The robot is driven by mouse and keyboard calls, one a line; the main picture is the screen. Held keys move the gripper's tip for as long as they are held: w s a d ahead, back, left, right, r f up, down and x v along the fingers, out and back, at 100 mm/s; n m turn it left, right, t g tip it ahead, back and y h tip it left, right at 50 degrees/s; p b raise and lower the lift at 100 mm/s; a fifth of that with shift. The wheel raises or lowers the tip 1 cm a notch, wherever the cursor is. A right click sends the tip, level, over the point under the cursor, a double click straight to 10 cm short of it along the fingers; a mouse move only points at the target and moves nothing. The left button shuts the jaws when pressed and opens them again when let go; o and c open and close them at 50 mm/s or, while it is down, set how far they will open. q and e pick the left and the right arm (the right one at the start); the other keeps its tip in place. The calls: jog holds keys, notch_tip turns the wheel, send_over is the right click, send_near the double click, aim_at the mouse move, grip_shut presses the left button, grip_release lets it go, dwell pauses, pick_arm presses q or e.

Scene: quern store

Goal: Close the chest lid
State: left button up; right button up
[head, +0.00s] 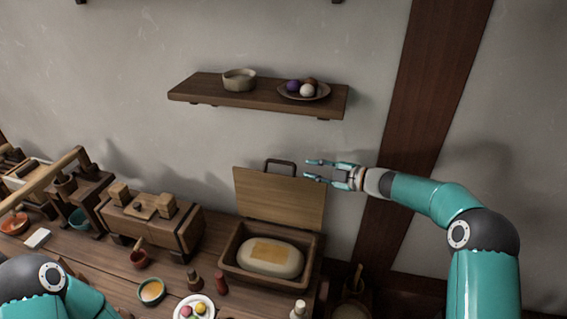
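The wooden chest (229,262) stands on the table below the shelf. Its lid (279,199) is up, standing nearly upright at the back, with a dark handle (280,162) on its top edge. A pale rounded block (287,267) with a tan label lies inside the chest. My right gripper (308,170) is open, its fingers pointing left, at the lid's upper right corner near the handle. I see nothing between its fingers, and I cannot tell whether it touches the lid. My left arm shows at the lower left, but its gripper is out of view.
A wall shelf (227,96) with a bowl (239,79) and a plate (305,92) hangs above the lid. A wooden box (155,222) stands left of the chest. Small bottles (221,284), a bowl (152,291) and a plate of sweets (194,308) stand in front.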

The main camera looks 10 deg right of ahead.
aim_at(283, 164)
jog(key=p+x, duration=0.1)
jog(key=x, duration=1)
jog(key=shift+s+p, duration=0.1)
jog(key=shift+p, duration=0.25)
jog(key=shift+c, duration=0.2)
grip_shut()
